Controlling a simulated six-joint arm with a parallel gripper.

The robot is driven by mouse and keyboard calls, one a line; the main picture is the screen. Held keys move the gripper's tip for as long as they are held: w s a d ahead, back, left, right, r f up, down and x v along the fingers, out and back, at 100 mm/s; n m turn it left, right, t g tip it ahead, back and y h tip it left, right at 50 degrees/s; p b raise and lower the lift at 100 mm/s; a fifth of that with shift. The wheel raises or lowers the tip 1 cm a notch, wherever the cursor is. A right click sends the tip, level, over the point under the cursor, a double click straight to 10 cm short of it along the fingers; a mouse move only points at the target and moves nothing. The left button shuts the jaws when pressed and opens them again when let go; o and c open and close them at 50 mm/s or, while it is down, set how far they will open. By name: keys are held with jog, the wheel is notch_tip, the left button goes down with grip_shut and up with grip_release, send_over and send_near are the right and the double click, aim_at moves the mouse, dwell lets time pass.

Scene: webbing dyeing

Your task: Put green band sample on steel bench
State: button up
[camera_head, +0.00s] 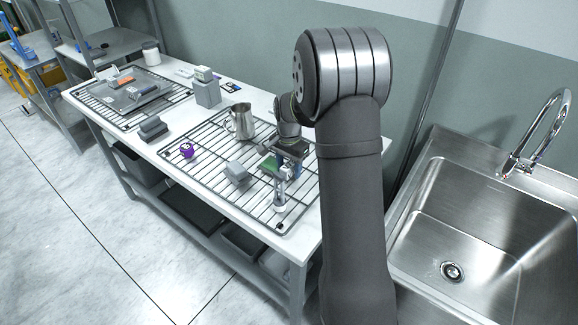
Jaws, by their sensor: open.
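The green band sample (268,165) shows as a small green patch on the near wire rack, partly hidden by my gripper. My gripper (281,170) is open and low over the rack, right beside the green sample. Whether its fingers are around the sample or touch it cannot be told at this size. A steel bench (115,46) with a grey metal top stands at the far left, beyond the white table.
The white table (157,147) bears the near wire rack (222,182) and a far rack with a grey tray (126,97). A metal pitcher (241,122), a purple item (187,150) and grey blocks (236,172) stand near my gripper. A steel sink (470,235) is right.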

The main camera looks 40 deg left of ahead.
jog(key=shift+r, duration=0.15)
notch_tip(320, 180, up, 11)
jog(key=shift+r, duration=0.15)
jog(key=o, duration=0.7)
jog(key=shift+r, duration=0.4)
